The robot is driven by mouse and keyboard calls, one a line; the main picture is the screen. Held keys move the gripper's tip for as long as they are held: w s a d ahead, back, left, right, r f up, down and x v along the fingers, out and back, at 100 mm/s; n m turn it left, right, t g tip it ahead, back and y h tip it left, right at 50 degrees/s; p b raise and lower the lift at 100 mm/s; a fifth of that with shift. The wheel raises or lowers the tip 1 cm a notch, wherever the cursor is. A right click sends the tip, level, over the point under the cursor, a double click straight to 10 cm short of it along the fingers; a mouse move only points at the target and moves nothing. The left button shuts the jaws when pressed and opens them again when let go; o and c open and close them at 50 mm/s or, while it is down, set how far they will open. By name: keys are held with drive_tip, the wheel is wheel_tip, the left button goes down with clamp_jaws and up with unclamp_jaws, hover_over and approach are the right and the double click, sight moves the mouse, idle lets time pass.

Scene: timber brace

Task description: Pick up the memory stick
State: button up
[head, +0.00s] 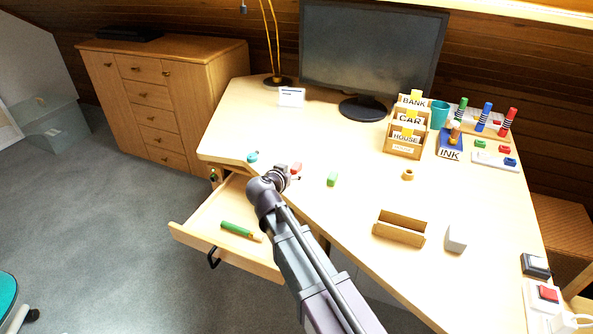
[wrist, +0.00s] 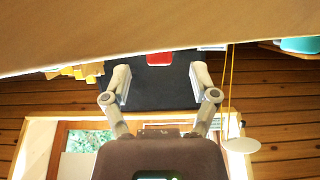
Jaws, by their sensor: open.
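A small red block (head: 296,167) lies on the desk (head: 350,230) beside my gripper (head: 289,177); it may be the memory stick, but its details are too small to tell. A similar green block (head: 332,179) lies to its right. In the wrist view, the red block (wrist: 159,58) shows at the desk's edge line, between and beyond the open fingers of my gripper (wrist: 161,78). The fingers are apart with nothing between them. In the head view, my wrist partly hides the desk around the gripper.
An open drawer (head: 190,230) holding a green pencil-like item (head: 240,231) juts out left of my arm. A teal item (head: 252,157) lies near the desk edge. A monitor (head: 370,50), card boxes (head: 403,146) and a wooden holder (head: 399,231) stand on the desk.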

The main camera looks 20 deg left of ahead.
sight(293, 170)
drive_tip(key=shift+b+x, duration=0.45)
drive_tip(key=shift+x, duration=1.2)
drive_tip(key=c, duration=1)
